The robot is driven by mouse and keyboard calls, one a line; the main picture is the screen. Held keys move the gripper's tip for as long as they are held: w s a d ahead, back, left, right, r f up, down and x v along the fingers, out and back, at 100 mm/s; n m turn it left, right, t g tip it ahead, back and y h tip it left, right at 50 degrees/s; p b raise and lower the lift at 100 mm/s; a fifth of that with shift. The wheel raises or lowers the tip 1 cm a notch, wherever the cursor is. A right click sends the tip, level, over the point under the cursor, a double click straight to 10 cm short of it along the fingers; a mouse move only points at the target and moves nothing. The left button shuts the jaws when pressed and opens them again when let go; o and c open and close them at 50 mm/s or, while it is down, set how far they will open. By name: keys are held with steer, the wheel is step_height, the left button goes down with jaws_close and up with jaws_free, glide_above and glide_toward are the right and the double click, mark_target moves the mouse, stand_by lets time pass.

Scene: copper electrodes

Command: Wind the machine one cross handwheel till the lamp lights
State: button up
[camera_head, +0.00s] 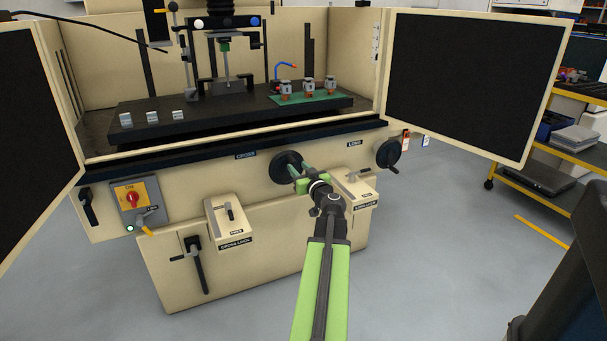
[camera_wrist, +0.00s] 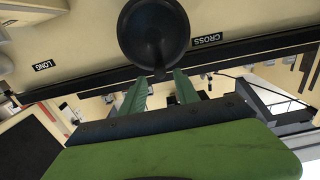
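The dark cross handwheel (camera_head: 283,165) is on the front of machine one, just right of the CROSS label (camera_head: 245,155). It also shows at the top of the wrist view (camera_wrist: 153,30), with its handle (camera_wrist: 160,72) pointing down toward my fingers. My gripper (camera_head: 297,175) is at the handwheel's face; in the wrist view its two green fingers (camera_wrist: 160,88) stand apart, with the handle's end at or between their tips. I cannot tell whether they touch it. A small pale green light (camera_head: 130,228) glows on the control panel; I cannot tell if it is the lamp.
The LONG handwheel (camera_head: 389,154) is to the right. Dark open door panels (camera_head: 470,80) flank the machine. A yellow-edged shelf (camera_head: 560,140) stands right. Grey floor is clear in front.

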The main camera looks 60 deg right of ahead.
mark_target(294, 163)
steer(key=shift+x, duration=1.75)
steer(key=shift+w, duration=0.1)
steer(key=shift+w+d, duration=0.15)
steer(key=shift+d, duration=0.05)
jaws_close()
